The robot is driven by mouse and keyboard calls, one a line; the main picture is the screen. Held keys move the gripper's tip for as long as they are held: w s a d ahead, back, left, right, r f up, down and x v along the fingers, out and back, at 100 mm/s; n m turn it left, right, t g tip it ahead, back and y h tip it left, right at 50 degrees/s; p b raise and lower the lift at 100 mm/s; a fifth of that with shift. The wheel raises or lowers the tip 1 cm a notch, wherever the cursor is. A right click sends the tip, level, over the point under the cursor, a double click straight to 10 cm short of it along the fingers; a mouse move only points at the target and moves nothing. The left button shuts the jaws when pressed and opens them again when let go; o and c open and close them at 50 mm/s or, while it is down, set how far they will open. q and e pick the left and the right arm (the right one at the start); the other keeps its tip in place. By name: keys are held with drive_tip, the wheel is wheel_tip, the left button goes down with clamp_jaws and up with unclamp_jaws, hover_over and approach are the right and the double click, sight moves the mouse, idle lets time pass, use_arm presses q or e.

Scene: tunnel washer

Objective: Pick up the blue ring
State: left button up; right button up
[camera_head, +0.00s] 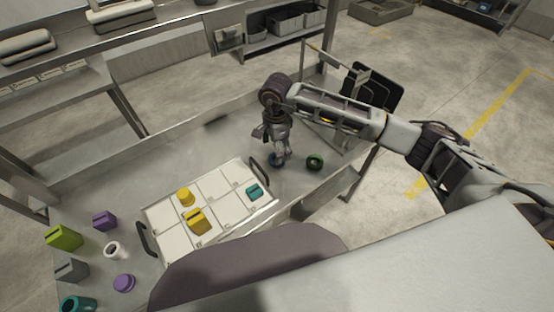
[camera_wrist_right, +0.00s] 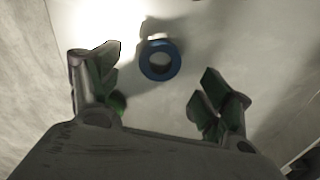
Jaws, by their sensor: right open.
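The blue ring (camera_wrist_right: 160,60) lies flat on the metal table, hole facing up. In the right wrist view it is ahead of and between the spread fingers, apart from both. My right gripper (camera_wrist_right: 158,95) is open and empty, pointing down over the table. In the head view the gripper (camera_head: 279,158) is just above the blue ring (camera_head: 275,161), which it partly hides. My left gripper is not in view.
A green ring-like piece (camera_head: 315,162) lies close to the right of the gripper. A white divided tray (camera_head: 222,187) with yellow and teal pieces stands to the left. Purple, green, grey, white and teal pieces lie at the table's left end. A raised rim (camera_head: 205,128) runs along the table's back.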

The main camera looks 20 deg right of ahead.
drive_tip(key=shift+f+p, duration=0.4)
drive_tip(key=shift+f, duration=2.15)
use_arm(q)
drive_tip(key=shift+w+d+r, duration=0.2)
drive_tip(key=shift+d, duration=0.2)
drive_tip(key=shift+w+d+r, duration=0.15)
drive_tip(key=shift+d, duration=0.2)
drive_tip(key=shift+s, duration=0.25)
use_arm(e)
drive_tip(key=shift+c, duration=0.5)
drive_tip(key=c, duration=0.9)
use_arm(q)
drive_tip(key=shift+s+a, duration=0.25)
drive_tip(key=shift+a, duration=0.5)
use_arm(e)
drive_tip(key=shift+c, duration=0.2)
